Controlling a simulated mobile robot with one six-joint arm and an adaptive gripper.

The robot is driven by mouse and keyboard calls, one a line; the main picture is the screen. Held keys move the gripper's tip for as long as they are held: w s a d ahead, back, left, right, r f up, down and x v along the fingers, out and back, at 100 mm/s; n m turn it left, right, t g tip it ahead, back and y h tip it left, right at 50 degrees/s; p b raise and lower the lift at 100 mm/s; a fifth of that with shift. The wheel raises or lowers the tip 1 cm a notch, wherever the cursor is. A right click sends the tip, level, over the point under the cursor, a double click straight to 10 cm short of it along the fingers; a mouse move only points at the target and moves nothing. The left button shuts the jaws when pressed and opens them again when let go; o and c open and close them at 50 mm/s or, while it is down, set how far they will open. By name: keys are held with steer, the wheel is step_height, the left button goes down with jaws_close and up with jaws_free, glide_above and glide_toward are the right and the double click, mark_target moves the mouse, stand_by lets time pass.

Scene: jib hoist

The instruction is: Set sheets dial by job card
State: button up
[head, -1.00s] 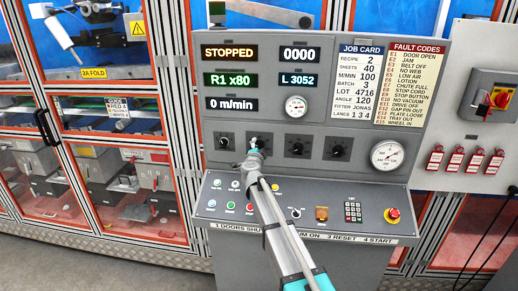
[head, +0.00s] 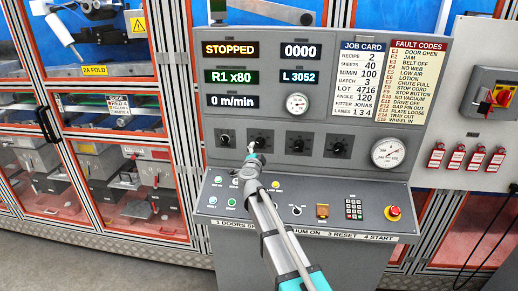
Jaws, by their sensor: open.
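The job card (head: 361,80) on the console reads recipe 2, sheets 40, m/min 100, batch 3. The green display (head: 231,77) reads R1 x80. A row of dark dials runs across the panel below the displays. The second dial from the left (head: 261,140) is just behind and right of my gripper's tip; I cannot read its label or setting. The leftmost dial (head: 224,139) is clear of my arm. My gripper (head: 251,148) is open, small in view, just in front of the panel at the second dial's lower left. Contact with the dial cannot be told.
The STOPPED display (head: 230,51) is above. A sloped shelf with lit buttons, a keypad (head: 354,209) and a red stop button (head: 394,212) lies below; my arm crosses it and hides part. A round gauge (head: 388,153) sits at right. Glazed machine doors stand left.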

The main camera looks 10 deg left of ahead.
steer(key=s, duration=0.5)
steer(key=shift+s+a, duration=0.1)
steer(key=shift+s, duration=0.25)
steer(key=s+d+f+n+g+y, duration=0.6)
steer(key=s+d+f+n+g, duration=0.55)
steer(key=s+f+n, duration=0.2)
steer(key=s+d+f+g+h, duration=0.2)
steer(key=s+d+g, duration=0.1)
steer(key=s+d, duration=0.4)
steer(key=s+d+f+m+g+h, duration=0.1)
steer(key=s+d+f+g+h, duration=0.2)
steer(key=s+d, duration=0.5)
steer(key=shift+s+d, duration=0.2)
steer(key=shift+d, duration=0.65)
steer(key=shift+g, duration=0.25)
stand_by(0.5)
